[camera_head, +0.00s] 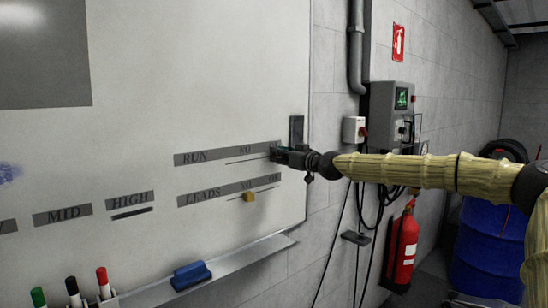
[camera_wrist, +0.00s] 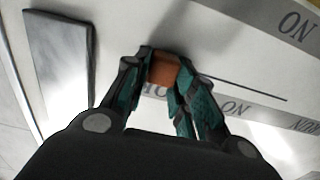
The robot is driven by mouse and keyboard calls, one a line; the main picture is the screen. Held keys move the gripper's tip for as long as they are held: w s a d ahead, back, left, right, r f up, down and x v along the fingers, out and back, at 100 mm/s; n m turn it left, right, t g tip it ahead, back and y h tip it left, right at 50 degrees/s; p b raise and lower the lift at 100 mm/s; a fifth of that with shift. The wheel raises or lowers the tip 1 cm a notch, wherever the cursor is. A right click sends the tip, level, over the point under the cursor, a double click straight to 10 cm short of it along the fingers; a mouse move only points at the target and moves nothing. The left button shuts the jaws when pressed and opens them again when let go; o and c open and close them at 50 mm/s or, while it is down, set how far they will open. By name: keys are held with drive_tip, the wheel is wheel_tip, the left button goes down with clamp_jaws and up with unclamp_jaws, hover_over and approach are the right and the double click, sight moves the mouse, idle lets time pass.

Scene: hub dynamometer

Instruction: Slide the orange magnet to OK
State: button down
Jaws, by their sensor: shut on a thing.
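The orange magnet (camera_wrist: 163,69) is small and blocky. In the wrist view it sits between my gripper's fingertips (camera_wrist: 164,80), against the whiteboard. It is at one end of the thin line of the RUN row, beside a partly covered word that looks like OK (camera_wrist: 155,91). The NO label (camera_wrist: 235,107) lies farther along the strip. In the head view my gripper (camera_head: 278,154) is at the right end of the RUN strip (camera_head: 215,156) and hides the magnet and the OK label there. My gripper is shut on the magnet.
A yellow magnet (camera_head: 249,196) sits under NO on the LEADS strip (camera_head: 215,195), just below my gripper. A dark plate (camera_head: 297,131) is on the board's right edge, close to my gripper. A tray (camera_head: 240,259) with a blue eraser (camera_head: 190,275) runs below.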

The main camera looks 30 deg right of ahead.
drive_tip(key=shift+d+r, duration=0.2)
drive_tip(key=c, duration=1.5)
unclamp_jaws()
drive_tip(key=shift+c, duration=0.2)
drive_tip(key=o, duration=0.4)
drive_tip(key=shift+d, duration=0.1)
drive_tip(key=shift+d+f, duration=0.1)
drive_tip(key=shift+f, duration=0.05)
drive_tip(key=shift+a, duration=0.2)
drive_tip(key=v, duration=1.2)
drive_tip(key=shift+d, duration=0.25)
